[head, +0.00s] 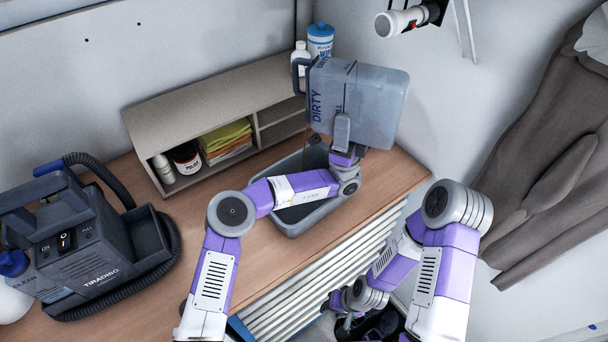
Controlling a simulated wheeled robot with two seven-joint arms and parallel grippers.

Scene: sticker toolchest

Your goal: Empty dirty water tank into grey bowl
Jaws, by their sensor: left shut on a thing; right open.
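The dirty water tank (372,98) is a translucent grey box marked "DIRTY". It is raised above the right part of the worktop and tipped, with its lettering running up the picture and its dark handle at the left. My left gripper (342,132) is shut on the tank's near side. The grey bowl (290,222) is a rectangular tub on the worktop below the tank. My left arm crosses in front of it and hides part of its inside. I cannot tell whether water is flowing. My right gripper (345,318) is low in front of the drawers, open and partly hidden.
The extractor machine (85,250) with its hose stands on the worktop (200,305) at the left. A shelf unit (190,105) with cloths and bottles stands behind the bowl. Drawers (300,298) are below the front edge. Clothing (545,150) hangs at the right.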

